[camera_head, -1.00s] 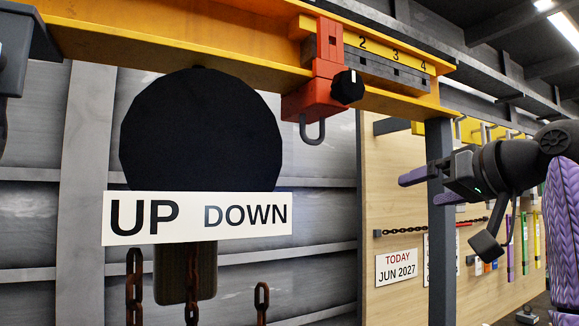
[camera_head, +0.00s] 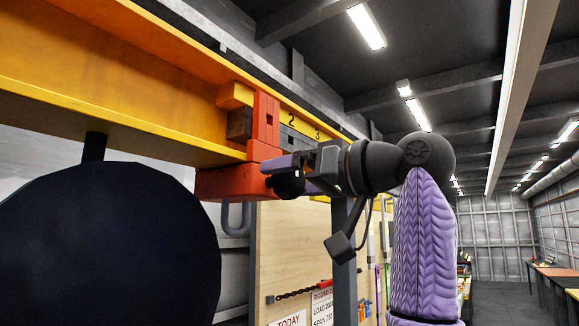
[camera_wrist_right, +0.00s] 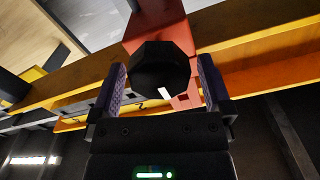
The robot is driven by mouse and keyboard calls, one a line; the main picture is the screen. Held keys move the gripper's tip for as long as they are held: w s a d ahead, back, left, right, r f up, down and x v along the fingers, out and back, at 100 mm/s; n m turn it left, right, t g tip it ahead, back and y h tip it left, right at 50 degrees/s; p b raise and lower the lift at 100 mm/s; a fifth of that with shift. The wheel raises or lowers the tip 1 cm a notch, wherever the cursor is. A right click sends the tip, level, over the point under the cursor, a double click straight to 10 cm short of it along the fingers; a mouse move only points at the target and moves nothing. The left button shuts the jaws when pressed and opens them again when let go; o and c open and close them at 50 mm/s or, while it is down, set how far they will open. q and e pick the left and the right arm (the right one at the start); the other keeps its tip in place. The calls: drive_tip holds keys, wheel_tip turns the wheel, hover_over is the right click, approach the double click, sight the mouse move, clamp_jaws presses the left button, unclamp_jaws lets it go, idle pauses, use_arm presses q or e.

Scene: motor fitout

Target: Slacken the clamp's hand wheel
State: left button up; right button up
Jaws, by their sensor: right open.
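The red clamp (camera_head: 228,184) hangs on the yellow beam, with a grey hook below it. Its black hand wheel (camera_head: 291,187) faces right and is partly hidden by my right gripper (camera_head: 289,174) in the head view. In the right wrist view the black faceted wheel (camera_wrist_right: 160,70) carries a white mark and lies between the two purple-padded fingers of my right gripper (camera_wrist_right: 163,85). The fingers are open, with a gap showing on each side of the wheel. The red clamp body (camera_wrist_right: 150,22) shows behind it. My left gripper is out of view.
A large black disc (camera_head: 100,250) hangs at lower left. A grey post (camera_head: 345,260) stands below my right wrist. The aisle at right is clear.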

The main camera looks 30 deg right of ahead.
drive_tip(key=shift+w, duration=0.1)
drive_tip(key=c, duration=1.2)
drive_tip(key=shift+o, duration=0.2)
drive_tip(key=shift+n, duration=0.4)
